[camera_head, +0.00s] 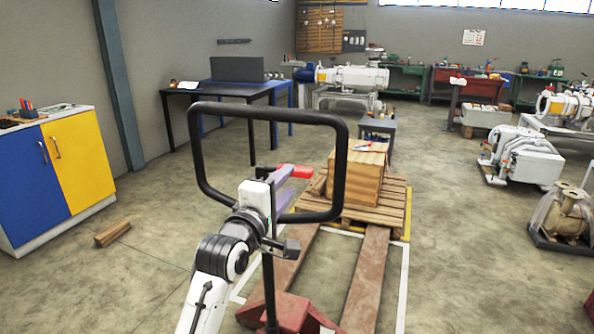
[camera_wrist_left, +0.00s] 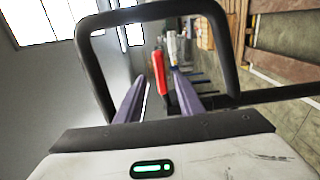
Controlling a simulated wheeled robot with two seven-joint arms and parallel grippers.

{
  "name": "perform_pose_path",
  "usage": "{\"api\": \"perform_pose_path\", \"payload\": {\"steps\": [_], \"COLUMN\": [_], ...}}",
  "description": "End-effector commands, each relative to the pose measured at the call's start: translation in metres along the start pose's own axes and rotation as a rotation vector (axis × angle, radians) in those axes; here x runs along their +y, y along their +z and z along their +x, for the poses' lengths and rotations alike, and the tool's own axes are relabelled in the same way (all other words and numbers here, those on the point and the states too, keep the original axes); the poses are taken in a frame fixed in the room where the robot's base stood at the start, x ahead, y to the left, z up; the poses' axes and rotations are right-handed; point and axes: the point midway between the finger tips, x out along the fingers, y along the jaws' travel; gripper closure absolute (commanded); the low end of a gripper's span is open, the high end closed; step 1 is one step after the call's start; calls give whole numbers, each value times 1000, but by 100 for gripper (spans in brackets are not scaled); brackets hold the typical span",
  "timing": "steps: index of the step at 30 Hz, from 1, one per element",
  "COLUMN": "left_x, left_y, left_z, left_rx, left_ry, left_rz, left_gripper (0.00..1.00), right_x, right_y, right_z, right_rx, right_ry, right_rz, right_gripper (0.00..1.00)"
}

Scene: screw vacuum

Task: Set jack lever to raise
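The pallet jack's black loop handle (camera_head: 341,170) stands in front of me, and its frame also shows in the left wrist view (camera_wrist_left: 232,50). In the left wrist view the lever (camera_wrist_left: 160,76) appears between the two spread fingers, closer to the right one. Contact cannot be told. My right gripper is not in view.
The jack's red base (camera_head: 287,313) is below, with brown forks (camera_head: 367,280) reaching to a wooden pallet (camera_head: 384,214) that bears a wooden crate (camera_head: 357,177). A blue and yellow cabinet (camera_head: 60,170) stands left, with a wood block (camera_head: 112,233) on the floor.

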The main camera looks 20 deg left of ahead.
Motion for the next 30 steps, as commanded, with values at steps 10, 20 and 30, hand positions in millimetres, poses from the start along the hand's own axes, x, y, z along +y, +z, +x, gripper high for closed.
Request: {"api": "perform_pose_path", "payload": {"steps": [10, 20, 30], "left_x": [0, -1, -1], "left_y": [0, 1, 1], "left_z": [56, 70, 70], "left_rx": [0, -1, -1], "left_ry": [-1, -1, -1], "left_rz": [4, 3, 3], "left_gripper": [66, 66, 96], "right_x": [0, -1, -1], "right_y": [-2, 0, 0], "right_z": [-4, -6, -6], "right_rx": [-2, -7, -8], "right_ry": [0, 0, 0], "right_rz": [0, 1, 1], "right_gripper": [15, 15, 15]}}
